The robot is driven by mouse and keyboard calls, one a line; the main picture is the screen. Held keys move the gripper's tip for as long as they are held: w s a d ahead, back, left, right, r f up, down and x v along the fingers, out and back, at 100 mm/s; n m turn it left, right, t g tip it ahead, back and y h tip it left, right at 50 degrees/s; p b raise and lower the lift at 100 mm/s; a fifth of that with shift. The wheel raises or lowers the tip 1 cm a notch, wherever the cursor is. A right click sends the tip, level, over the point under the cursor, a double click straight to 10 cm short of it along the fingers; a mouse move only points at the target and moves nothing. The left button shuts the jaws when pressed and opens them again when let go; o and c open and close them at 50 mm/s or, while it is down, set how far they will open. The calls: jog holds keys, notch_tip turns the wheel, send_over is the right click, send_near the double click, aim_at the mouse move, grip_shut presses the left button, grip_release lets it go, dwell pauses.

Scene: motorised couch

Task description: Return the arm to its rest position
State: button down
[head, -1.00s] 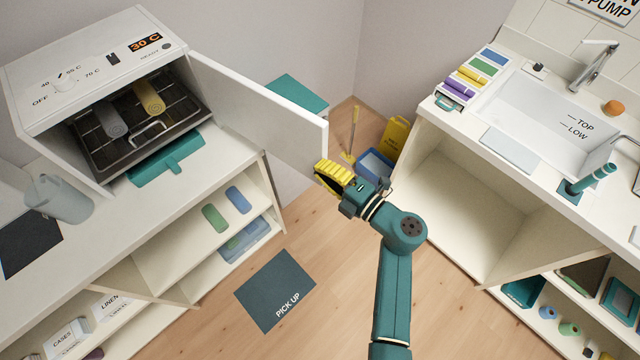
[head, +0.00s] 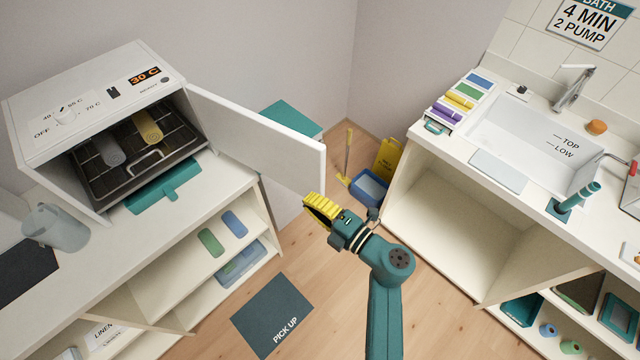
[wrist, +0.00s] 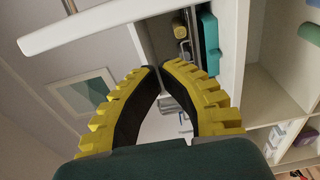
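My gripper (head: 312,203) has yellow ribbed fingers with dark inner pads on a teal arm. In the head view it is above the floor, just below the lower corner of the open white cabinet door (head: 262,135). In the wrist view the fingertips (wrist: 159,69) come together with only a sliver between them, and nothing shows held. The arm reaches up from the bottom of the head view, bent at a round joint. Whether the fingers touch the door cannot be told; they look apart from it.
The warming cabinet (head: 92,85) stands open at left with two rolls on its rack. A blue bucket (head: 369,188) and yellow sign (head: 388,158) stand in the corner. The sink counter (head: 440,135) is at right. A dark "PICK UP" mat (head: 265,308) lies on open floor.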

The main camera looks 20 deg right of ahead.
jog(key=s+d+b, duration=0.2)
jog(key=s+d, duration=0.4)
jog(key=d, duration=0.2)
